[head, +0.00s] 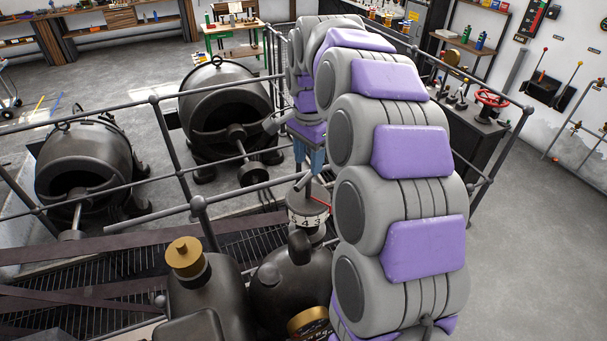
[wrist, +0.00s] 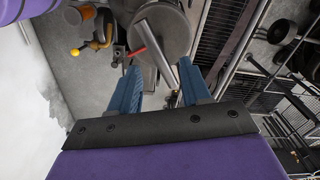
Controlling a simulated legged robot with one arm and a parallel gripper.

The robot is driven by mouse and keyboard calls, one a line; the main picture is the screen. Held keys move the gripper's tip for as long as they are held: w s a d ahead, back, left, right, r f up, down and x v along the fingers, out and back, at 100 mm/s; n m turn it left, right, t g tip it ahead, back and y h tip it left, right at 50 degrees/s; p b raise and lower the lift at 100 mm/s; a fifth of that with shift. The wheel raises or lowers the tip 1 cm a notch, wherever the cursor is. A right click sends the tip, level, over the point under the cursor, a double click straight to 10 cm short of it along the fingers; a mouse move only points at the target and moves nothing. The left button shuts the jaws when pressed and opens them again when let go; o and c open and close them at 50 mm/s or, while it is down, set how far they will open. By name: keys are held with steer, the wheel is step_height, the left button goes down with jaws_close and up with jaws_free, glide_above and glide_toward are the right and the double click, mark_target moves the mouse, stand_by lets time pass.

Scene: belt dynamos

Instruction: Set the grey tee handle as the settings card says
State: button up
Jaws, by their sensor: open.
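The grey tee handle (head: 303,180) stands above a round dial (head: 306,212) with dark numerals on its pale side; 4 and 3 are readable. In the wrist view the handle's grey bar (wrist: 161,55) runs slantwise across the dial top (wrist: 174,27). A red pointer (wrist: 138,50) lies left of the bar. My gripper (head: 309,168) hangs just above the handle, fingers down. In the wrist view my gripper (wrist: 160,68) is open, with the bar's near end between its blue fingertips. Whether a finger touches the bar is unclear. I cannot make out the settings card.
Metal railings (head: 170,141) run close around the dial. A brass-capped dark machine (head: 205,290) stands in front left of it. Two black dynamos (head: 222,110) stand behind the rail. A bench with a red handwheel (head: 491,98) is at right. Grey floor is open at far right.

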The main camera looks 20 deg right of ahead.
mark_target(309, 174)
steer(key=shift+f+p, duration=0.35)
steer(key=shift+f, duration=3.2)
steer(key=shift+c, duration=0.2)
steer(key=shift+d, duration=0.1)
jaws_close()
